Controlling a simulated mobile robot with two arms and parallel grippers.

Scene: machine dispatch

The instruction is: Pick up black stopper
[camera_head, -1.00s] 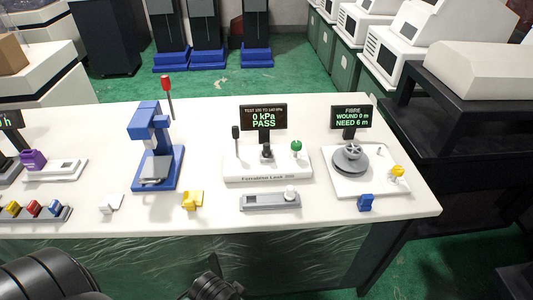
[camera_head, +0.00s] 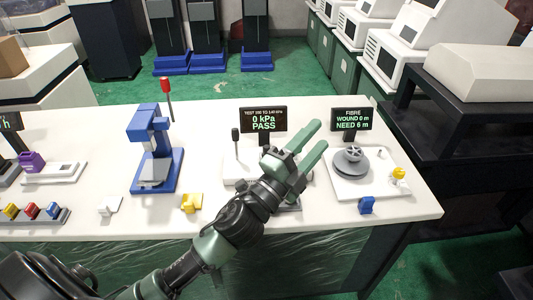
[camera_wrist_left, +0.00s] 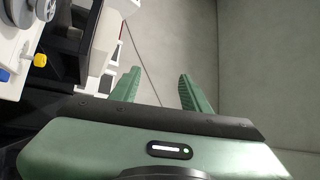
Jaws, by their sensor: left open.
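The black stopper cannot be made out now; the middle of the white leak tester (camera_head: 229,172), where a small dark piece stood earlier, is behind my left arm. My left gripper (camera_head: 322,134) has green fingers, apart and with nothing between them. It is above the table over the tester's right side, pointing up and right. In the left wrist view the two fingers (camera_wrist_left: 158,84) are spread, with a grey wall and floor beyond. My right gripper is not in view.
A black-knobbed lever (camera_head: 235,136) stands at the tester's left. The tester display (camera_head: 263,120) reads 0 kPa PASS. A blue press (camera_head: 155,150) stands left, a fibre winder (camera_head: 340,187) right. Yellow (camera_head: 191,203) and blue (camera_head: 367,205) pieces lie near the front edge.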

